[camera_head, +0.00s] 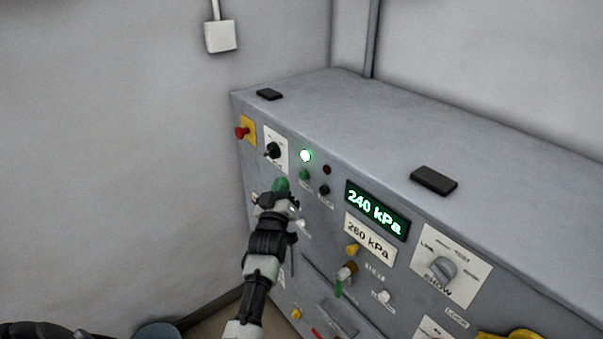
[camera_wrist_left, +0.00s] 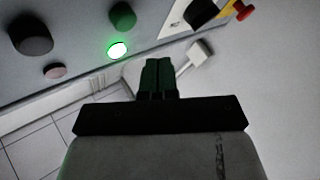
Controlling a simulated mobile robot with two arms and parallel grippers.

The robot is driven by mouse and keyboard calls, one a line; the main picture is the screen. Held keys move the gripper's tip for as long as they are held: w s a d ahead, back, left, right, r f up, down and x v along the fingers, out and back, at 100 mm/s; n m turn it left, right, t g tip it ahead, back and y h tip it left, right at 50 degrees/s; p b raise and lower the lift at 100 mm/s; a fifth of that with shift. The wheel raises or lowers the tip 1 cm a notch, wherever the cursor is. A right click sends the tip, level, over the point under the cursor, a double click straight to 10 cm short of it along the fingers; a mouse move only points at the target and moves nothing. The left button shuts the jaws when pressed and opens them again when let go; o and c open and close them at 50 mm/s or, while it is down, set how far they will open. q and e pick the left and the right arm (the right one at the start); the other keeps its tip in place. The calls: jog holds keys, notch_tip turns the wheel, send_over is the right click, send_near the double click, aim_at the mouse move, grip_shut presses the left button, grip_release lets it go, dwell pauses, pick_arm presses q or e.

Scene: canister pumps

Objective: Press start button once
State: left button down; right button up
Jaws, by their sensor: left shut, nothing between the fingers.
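A green round button (camera_head: 305,175) sits on the grey control panel, just below a lit green lamp (camera_head: 305,156); its label is too small to read. In the left wrist view the green button (camera_wrist_left: 122,15) is at the top, above the lit lamp (camera_wrist_left: 117,50). My left gripper (camera_head: 281,185) is shut and empty, with green fingertips, left of and slightly below the button in the head view. The fingertips (camera_wrist_left: 158,75) also show in the wrist view, apart from the button in the picture.
A black button (camera_head: 324,190) and a dark red lamp (camera_head: 327,169) are close by. A black rotary knob (camera_head: 273,150) and a red emergency button (camera_head: 242,132) are to the left. The display (camera_head: 377,209) reads 240 kPa, above a 260 kPa plate (camera_head: 369,240).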

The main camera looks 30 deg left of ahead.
pick_arm(q)
jog(key=shift+s+a+p, duration=0.2)
jog(key=shift+s, duration=0.35)
jog(key=shift+s+a+p, duration=0.2)
jog(key=shift+s, duration=0.35)
jog(key=s+d+f+m+g+h, duration=0.2)
jog(key=s+d+f+g, duration=0.15)
jog(key=f, duration=0.85)
jog(key=s+d+f+m+g+h, duration=0.25)
jog(key=s+d+f, duration=0.2)
jog(key=f, duration=0.75)
jog(key=s+d+f+m+g+h, duration=0.25)
jog(key=s+f, duration=0.25)
jog(key=f, duration=0.7)
jog(key=s+d+f+m+g+b, duration=0.1)
jog(key=s+d+f+g, duration=0.1)
jog(key=s+f, duration=0.45)
jog(key=s+d+f+m+g, duration=0.1)
jog(key=s+f+g, duration=0.2)
jog(key=s+f, duration=0.35)
jog(key=s+f+m+g, duration=0.1)
jog(key=s+f+g, duration=0.1)
jog(key=s, duration=1)
jog(key=s+f+m+g, duration=0.2)
jog(key=s+f+g, duration=0.1)
jog(key=s, duration=1)
jog(key=shift+d+f+h, duration=0.3)
jog(key=shift+d+f, duration=0.15)
jog(key=shift+f, duration=0.15)
